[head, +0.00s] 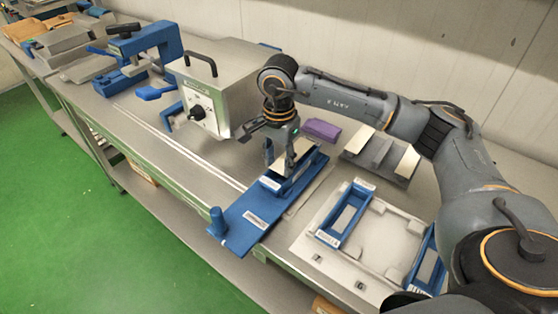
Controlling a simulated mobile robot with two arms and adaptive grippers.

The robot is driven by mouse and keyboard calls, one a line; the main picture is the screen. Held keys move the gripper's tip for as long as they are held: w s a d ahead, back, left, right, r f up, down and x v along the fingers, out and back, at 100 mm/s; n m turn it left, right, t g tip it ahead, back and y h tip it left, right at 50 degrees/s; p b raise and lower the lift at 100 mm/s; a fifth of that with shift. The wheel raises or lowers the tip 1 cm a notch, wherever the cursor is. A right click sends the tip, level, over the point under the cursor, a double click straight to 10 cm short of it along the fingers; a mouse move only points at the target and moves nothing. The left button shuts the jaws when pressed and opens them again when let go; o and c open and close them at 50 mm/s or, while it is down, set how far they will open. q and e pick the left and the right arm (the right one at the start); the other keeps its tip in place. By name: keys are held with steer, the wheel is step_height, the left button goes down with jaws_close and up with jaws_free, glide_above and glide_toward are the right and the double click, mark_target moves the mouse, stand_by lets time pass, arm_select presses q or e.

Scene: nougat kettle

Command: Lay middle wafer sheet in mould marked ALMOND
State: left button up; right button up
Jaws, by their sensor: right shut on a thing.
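My right gripper (286,160) points down over the bench and is shut on a pale flat wafer sheet (301,149). The sheet is at a blue mould-like tray (297,184) with a white label; I cannot tell whether it touches the tray. One blue mould (345,212) lies on the pale board, and another (425,264) is partly hidden behind my arm. The labels are too small to read, so I cannot tell which says ALMOND. A grey rack (380,152) holds pale sheets at its left and right; its middle looks grey and bare. My left gripper is not in view.
A blue plate (245,219) with an upright knob extends over the bench's front edge. A steel box (215,85) with a dial and a purple block (322,130) stand near the gripper. The pale board (382,240) has a clear middle. Blue clamps stand further left.

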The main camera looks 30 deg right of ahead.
steer(key=shift+f, duration=0.1)
stand_by(0.3)
steer(key=shift+f+b, duration=0.1)
steer(key=shift+b, duration=0.3)
steer(key=shift+f, duration=0.1)
steer(key=shift+f+b, duration=0.1)
steer(key=shift+b, duration=0.25)
stand_by(0.4)
steer(key=o, duration=1.2)
